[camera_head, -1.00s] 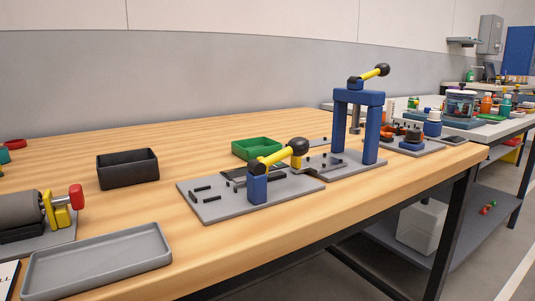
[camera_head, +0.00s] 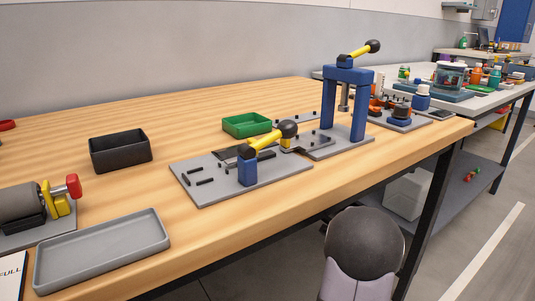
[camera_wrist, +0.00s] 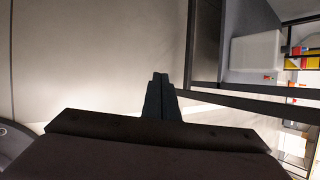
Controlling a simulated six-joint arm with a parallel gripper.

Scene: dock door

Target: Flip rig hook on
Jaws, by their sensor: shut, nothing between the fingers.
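I cannot pick out a part that is clearly the rig hook. A grey fixture plate (camera_head: 212,195) near the bench front carries a blue post (camera_head: 247,171) with a yellow lever (camera_head: 263,141) ending in a black knob (camera_head: 288,129). The lever slants up to the right. Behind it to the right stands a blue press frame (camera_head: 328,110), with a raised yellow-and-black lever (camera_head: 358,51) on top. In the wrist view my gripper (camera_wrist: 161,76) is shut and empty, pointing at bare floor away from the fixtures.
The wooden bench (camera_head: 110,115) also holds a black bin (camera_head: 121,152), a green bin (camera_head: 247,125), a grey tray (camera_head: 103,253) and a roller device with a red knob (camera_head: 73,185). A dark bench leg (camera_head: 428,220) and a lower shelf (camera_head: 447,190) stand at right.

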